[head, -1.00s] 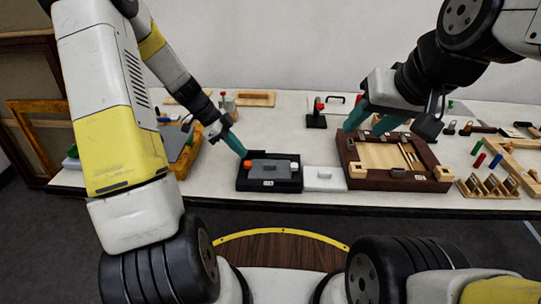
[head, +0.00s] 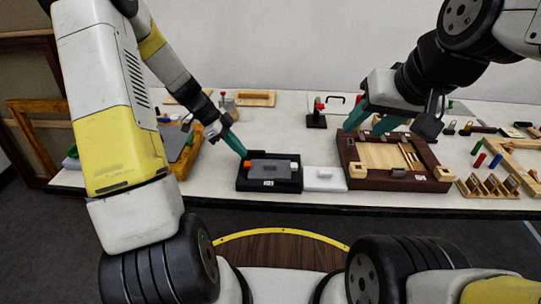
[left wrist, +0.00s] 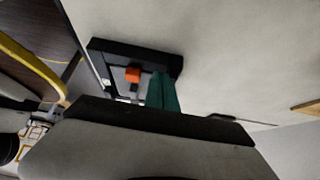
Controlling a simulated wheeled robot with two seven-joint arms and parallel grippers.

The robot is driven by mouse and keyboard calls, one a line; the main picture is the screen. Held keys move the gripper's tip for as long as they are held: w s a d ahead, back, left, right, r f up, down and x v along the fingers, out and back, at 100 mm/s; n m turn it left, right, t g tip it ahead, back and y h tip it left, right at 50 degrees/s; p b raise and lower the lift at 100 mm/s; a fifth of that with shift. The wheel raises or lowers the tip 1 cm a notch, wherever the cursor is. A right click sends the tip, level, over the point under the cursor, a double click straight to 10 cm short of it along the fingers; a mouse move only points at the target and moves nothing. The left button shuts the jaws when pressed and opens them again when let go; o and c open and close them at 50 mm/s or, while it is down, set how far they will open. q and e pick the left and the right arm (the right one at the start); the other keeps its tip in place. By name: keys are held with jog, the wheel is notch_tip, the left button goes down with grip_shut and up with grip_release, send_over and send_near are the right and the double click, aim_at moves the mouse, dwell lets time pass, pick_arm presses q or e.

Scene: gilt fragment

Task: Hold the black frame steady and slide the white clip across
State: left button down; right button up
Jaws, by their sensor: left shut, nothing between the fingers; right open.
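The black frame (head: 285,187) lies near the table's front edge. It has a grey panel, an orange block (head: 247,164) at its left side and a small white tag (head: 268,182) on its front. The left wrist view shows the fingers (left wrist: 162,92) close over the black frame (left wrist: 112,48); contact is unclear. My right gripper (head: 372,126) is open and empty over the back of a dark wooden frame.
A slotted wooden rack (head: 487,188) and coloured pegs stand at the right. A yellow-edged tray (head: 186,155) is at the left.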

jog(key=shift+c, duration=0.4)
dwell(3.3)
jog(key=g+h, duration=0.2)
jog(key=g, duration=0.4)
send_over(294, 165)
notch_tip(294, 165, down, 13)
notch_tip(294, 165, down, 12)
jog(key=shift+r, duration=0.15)
grip_shut()
dwell(0.8)
